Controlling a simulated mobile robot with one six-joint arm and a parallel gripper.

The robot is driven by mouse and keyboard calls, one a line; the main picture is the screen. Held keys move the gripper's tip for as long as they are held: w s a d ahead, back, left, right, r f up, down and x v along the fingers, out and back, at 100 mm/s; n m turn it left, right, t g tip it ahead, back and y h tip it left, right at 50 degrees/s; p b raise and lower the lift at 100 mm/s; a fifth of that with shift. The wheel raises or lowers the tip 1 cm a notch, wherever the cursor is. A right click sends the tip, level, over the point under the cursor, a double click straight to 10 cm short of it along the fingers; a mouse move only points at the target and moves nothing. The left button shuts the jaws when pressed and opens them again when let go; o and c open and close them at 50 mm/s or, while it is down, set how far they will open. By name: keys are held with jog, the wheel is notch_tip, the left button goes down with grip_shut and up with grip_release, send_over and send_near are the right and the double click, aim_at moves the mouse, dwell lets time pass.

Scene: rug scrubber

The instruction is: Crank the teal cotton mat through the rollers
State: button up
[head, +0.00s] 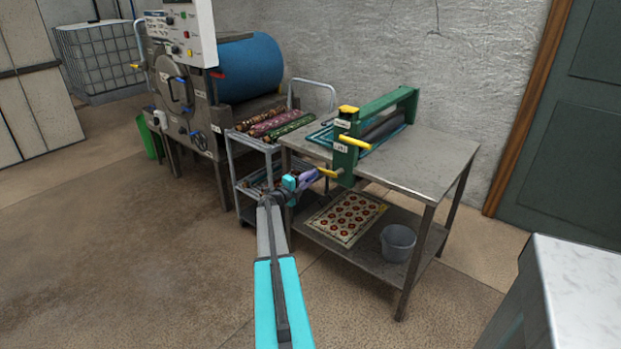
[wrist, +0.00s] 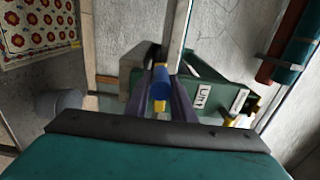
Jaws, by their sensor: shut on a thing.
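The roller wringer, with a green frame (head: 345,153) and a dark roller (head: 386,124), stands on the metal table. The teal mat (head: 321,137) lies flat at the wringer, with teal edges showing on both sides of the green end frame; its middle is hidden. A yellow crank (head: 328,173) sticks out from the near end of the frame. My gripper (head: 312,178) is at this crank, left of the table's edge. In the wrist view my gripper (wrist: 160,92) is shut on the blue crank handle (wrist: 160,90), with the labelled green frame (wrist: 205,98) just beyond.
The metal table (head: 425,165) has a lower shelf with a patterned rug (head: 345,217) and a grey bucket (head: 397,243). A cart (head: 238,155) with rolled rugs (head: 280,124) stands close behind my gripper. A pale counter (head: 585,285) is at lower right. The floor at left is clear.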

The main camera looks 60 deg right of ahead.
jog(key=shift+s+a+f+b, duration=0.1)
jog(key=shift+s+f+b, duration=0.2)
jog(key=shift+f, duration=0.4)
jog(key=shift+s+a+f+b, duration=0.15)
jog(key=shift+f+b, duration=0.25)
jog(key=shift+f, duration=0.25)
jog(key=shift+s+f+b, duration=0.25)
jog(key=shift+f+b, duration=0.1)
jog(key=shift+f, duration=0.35)
jog(key=shift+w, duration=0.15)
jog(key=shift+s+a+f+b, duration=0.2)
jog(key=shift+s+f+b, duration=0.65)
jog(key=shift+s, duration=0.25)
jog(key=o, duration=1.2)
jog(key=shift+s+r, duration=0.1)
jog(key=shift+c, duration=0.2)
